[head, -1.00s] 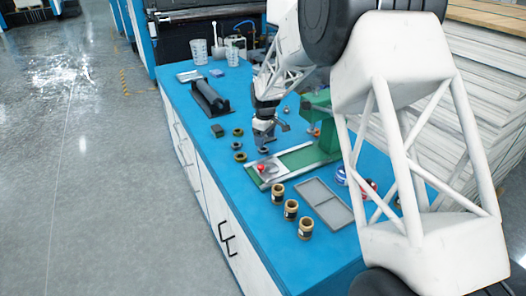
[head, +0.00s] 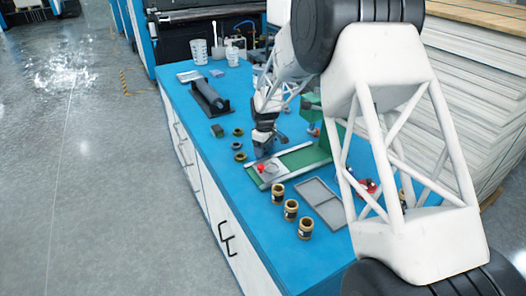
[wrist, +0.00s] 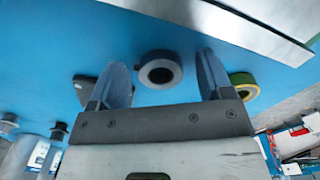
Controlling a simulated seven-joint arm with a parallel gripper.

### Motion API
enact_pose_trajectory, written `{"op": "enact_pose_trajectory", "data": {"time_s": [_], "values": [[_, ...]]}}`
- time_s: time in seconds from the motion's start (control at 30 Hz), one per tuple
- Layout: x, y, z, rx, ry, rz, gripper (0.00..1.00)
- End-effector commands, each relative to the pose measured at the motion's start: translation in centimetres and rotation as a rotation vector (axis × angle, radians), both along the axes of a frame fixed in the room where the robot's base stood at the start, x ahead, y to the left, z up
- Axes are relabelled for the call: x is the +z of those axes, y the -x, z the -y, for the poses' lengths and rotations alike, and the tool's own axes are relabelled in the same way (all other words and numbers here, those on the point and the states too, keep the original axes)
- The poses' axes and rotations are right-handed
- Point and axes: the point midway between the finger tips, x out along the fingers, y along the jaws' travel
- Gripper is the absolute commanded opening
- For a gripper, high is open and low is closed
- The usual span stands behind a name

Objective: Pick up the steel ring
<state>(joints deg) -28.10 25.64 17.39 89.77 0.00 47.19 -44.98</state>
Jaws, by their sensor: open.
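A grey steel ring (wrist: 158,56) lies flat on the blue bench top in the wrist view. It sits between the two fingers of my gripper (wrist: 163,66), slightly ahead of them, with a gap on each side. My gripper is open and empty. In the head view my gripper (head: 262,150) hangs low over the bench near the green-and-white board, and the steel ring cannot be made out there. A yellow-green ring (wrist: 243,90) lies just outside the right finger in the wrist view.
A dark block (wrist: 85,90) lies by the left finger. In the head view several small rings (head: 238,146) lie left of my gripper. A green board with a red knob (head: 261,168), several brass fittings (head: 291,209) and a grey tray (head: 319,202) are nearer the front.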

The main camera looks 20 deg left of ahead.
Motion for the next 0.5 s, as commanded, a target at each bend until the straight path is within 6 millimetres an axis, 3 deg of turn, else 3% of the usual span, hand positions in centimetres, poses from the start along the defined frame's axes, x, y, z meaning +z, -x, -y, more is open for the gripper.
{"op": "enact_pose_trajectory", "data": {"time_s": [0.4,0.5], "values": [[0.02,0.0,0.0,0.0,0.0,0.0,0.73],[0.02,0.0,0.0,0.0,0.0,0.0,0.61]]}}
